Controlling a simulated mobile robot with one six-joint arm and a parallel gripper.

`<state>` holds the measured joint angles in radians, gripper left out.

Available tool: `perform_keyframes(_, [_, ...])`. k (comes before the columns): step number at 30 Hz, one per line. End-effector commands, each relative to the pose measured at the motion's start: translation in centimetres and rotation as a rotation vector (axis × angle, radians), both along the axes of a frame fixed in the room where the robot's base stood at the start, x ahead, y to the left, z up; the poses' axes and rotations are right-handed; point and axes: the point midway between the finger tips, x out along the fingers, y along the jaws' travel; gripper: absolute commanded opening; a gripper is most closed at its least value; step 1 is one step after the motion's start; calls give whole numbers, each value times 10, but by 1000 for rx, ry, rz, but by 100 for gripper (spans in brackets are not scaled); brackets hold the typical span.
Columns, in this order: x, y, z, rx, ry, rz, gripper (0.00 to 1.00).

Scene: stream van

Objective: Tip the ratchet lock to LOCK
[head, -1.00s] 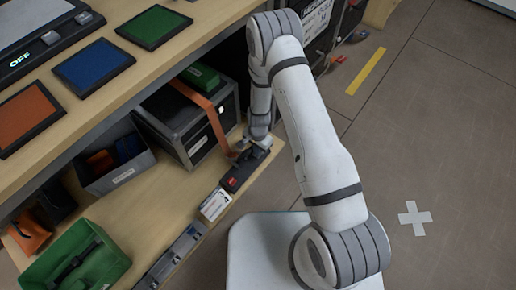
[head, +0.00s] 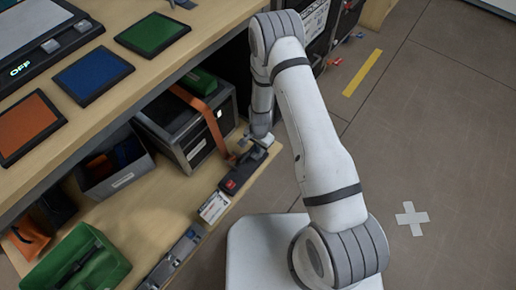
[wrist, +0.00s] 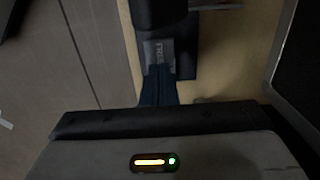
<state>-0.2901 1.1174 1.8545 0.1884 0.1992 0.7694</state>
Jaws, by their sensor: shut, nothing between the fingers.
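The ratchet (head: 236,178) is a dark block with a small red patch, at the front edge of the lower wooden shelf in the head view. An orange strap (head: 214,122) runs from it over a black case (head: 186,128). My gripper (head: 259,141) is low at the ratchet's far end and partly hides it. In the wrist view my shut, empty gripper (wrist: 158,78) points at a grey plate (wrist: 158,50) with lettering that seems to read FREE, between dark ratchet parts. Whether the fingertips touch it, I cannot tell. No LOCK marking is legible.
A grey bin (head: 114,172), a green crate (head: 80,265) and a small white-labelled box (head: 214,206) stand on the lower shelf. The upper worktop with coloured pads (head: 93,76) overhangs the back. Open floor (head: 420,130) lies to the right.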

Motion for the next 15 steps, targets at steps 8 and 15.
perform_keyframes(8, [2,-2,65,1,-3,-1,0])
perform_keyframes(15, [4,-3,110,1,-2,-1,0])
